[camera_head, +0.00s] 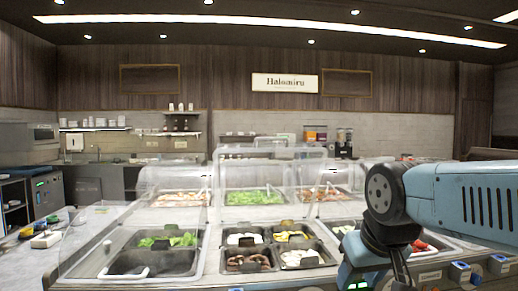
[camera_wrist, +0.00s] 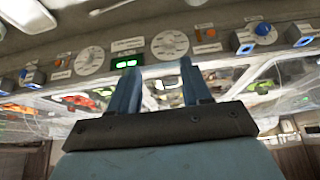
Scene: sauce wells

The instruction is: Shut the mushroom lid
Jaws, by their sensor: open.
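Several clear lids stand raised along the sauce-well counter (camera_head: 150,216); I cannot tell which is the mushroom lid. The centre group of wells holds pale pieces in a back-left well (camera_head: 245,238), yellow and dark pieces at back right, brown pieces in a front-left well (camera_head: 248,262) and pale sliced pieces in a front-right well (camera_head: 301,258). I cannot tell for sure which are mushrooms.
Dials (camera_wrist: 170,45) and blue knobs (camera_wrist: 265,30) line the front panel, with a lit green display (camera_wrist: 126,62). A clear raised panel (camera_head: 92,232) stands at the left of the wells. Covered trays, one of greens (camera_head: 255,198), stand behind.

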